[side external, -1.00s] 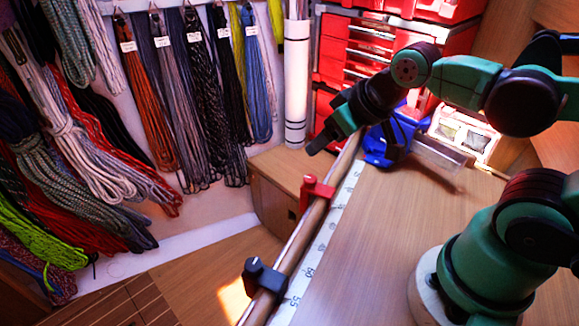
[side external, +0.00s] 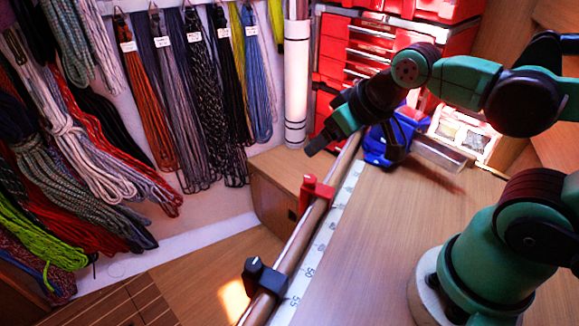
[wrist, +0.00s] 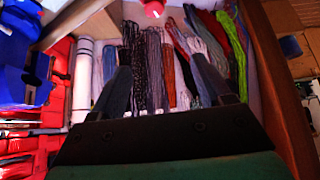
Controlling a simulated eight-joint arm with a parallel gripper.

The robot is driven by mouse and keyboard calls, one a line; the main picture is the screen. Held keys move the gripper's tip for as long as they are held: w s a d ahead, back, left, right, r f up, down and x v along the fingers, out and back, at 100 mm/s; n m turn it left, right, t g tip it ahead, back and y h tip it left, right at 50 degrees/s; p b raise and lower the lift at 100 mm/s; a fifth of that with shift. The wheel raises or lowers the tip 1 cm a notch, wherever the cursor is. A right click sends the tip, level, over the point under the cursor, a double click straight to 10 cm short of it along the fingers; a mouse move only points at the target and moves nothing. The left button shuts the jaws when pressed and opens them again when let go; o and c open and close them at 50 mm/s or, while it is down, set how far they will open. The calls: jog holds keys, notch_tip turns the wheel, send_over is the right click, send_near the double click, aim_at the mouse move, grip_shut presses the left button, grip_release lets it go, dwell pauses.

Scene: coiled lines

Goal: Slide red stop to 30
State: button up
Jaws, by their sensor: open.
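The red stop (side external: 318,190) sits on the rail (side external: 288,256) along the table edge, beside the white scale strip (side external: 327,233). The scale digits next to it are too small to read. A red piece that looks like the same stop shows at the top edge of the wrist view (wrist: 153,8). My gripper (side external: 314,148) is above and behind the red stop in the side view, apart from it. In the wrist view its two fingers (wrist: 165,82) are spread with nothing between them.
A black stop (side external: 264,275) sits nearer on the same rail, by the 50 and 55 marks. A blue clamp-like object (side external: 385,145) stands at the table's far end. Coiled ropes (side external: 205,90) hang on the wall. Red drawers (side external: 345,60) stand behind. The tabletop (side external: 400,205) is mostly clear.

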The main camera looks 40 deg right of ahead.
aim_at(322, 189)
jog(key=f+n+g, duration=0.1)
jog(key=g, duration=0.1)
jog(key=f+n+g, duration=0.1)
jog(key=f+g, duration=0.1)
jog(key=w+d+f+n+g, duration=0.1)
jog(key=g, duration=0.1)
jog(key=shift+f+n+g, duration=0.3)
jog(key=shift+f+g, duration=0.1)
jog(key=shift+f, duration=2.85)
grip_shut()
